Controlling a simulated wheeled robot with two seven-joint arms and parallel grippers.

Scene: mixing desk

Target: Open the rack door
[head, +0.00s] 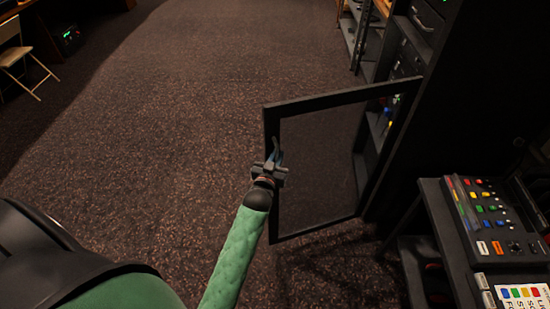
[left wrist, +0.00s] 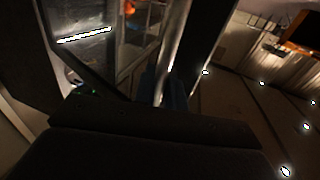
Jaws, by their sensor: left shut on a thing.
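The rack door (head: 340,97) is a dark frame with a see-through panel. In the head view it stands swung out from the dark rack (head: 440,130), hinged at its right side. My left gripper (head: 273,160) is at the door's free left edge and is shut on it. A small bluish part shows at the fingers; I cannot tell if it is a handle. In the left wrist view the door's dark frame (left wrist: 195,50) runs close past the camera, and the fingertips are hard to make out. My right gripper is not in view.
A mixing console (head: 490,220) with coloured buttons stands on a dark desk at the right. Shelving (head: 365,35) stands behind the rack. A folding chair (head: 20,60) is at the far left. The carpet (head: 160,120) left of the door is clear.

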